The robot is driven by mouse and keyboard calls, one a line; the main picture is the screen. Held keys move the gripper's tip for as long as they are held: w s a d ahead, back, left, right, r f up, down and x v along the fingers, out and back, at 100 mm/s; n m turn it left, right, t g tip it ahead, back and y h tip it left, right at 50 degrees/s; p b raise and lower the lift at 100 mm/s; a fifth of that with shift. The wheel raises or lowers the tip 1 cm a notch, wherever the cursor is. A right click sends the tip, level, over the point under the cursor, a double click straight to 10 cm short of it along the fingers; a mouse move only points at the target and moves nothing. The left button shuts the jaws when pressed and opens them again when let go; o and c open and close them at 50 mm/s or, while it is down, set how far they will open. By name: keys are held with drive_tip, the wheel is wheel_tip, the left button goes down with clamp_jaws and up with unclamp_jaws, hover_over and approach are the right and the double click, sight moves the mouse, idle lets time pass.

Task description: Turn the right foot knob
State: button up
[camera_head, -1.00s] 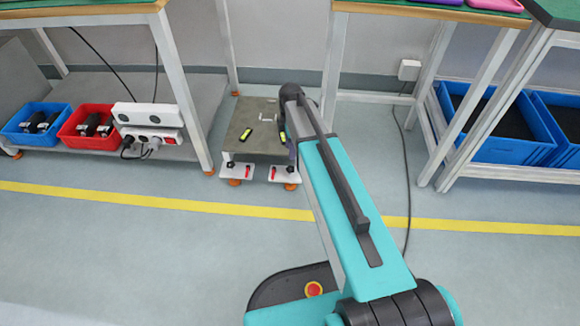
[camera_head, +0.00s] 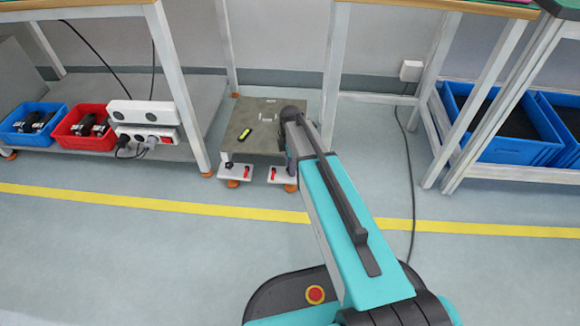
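A low stand with a grey-brown top (camera_head: 262,112) is on the floor between the benches. Two white brackets stick out at its front, the left bracket (camera_head: 232,171) and the right bracket (camera_head: 283,178), each with a small red piece on it. The orange right foot knob (camera_head: 291,188) shows under the right bracket, close to the floor. A matching orange left foot knob (camera_head: 233,184) is under the left one. My arm reaches over the stand's right side. Its forearm hides my gripper, so its fingers and their distance from the right knob cannot be seen.
A black and yellow-green device (camera_head: 244,134) lies on the stand's top. A bench leg (camera_head: 180,90) stands close on the left, another bench on the right. A black cable (camera_head: 412,180) runs along the floor. The floor in front, with a yellow line (camera_head: 150,205), is clear.

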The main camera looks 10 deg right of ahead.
drive_tip(key=c, duration=0.8)
drive_tip(key=shift+o, duration=0.2)
drive_tip(key=shift+r+m+p, duration=0.2)
drive_tip(key=shift+m+p, duration=0.2)
drive_tip(key=shift+p, duration=0.55)
drive_tip(key=shift+m+p, duration=0.6)
drive_tip(key=shift+p, duration=0.6)
drive_tip(key=m+p, duration=0.2)
drive_tip(key=p, duration=0.1)
drive_tip(key=shift+p, duration=0.35)
drive_tip(key=shift+m+p, duration=0.3)
drive_tip(key=shift+f+p, duration=0.1)
drive_tip(key=shift+p, duration=0.25)
drive_tip(key=shift+f+m, duration=0.1)
drive_tip(key=shift+m, duration=0.2)
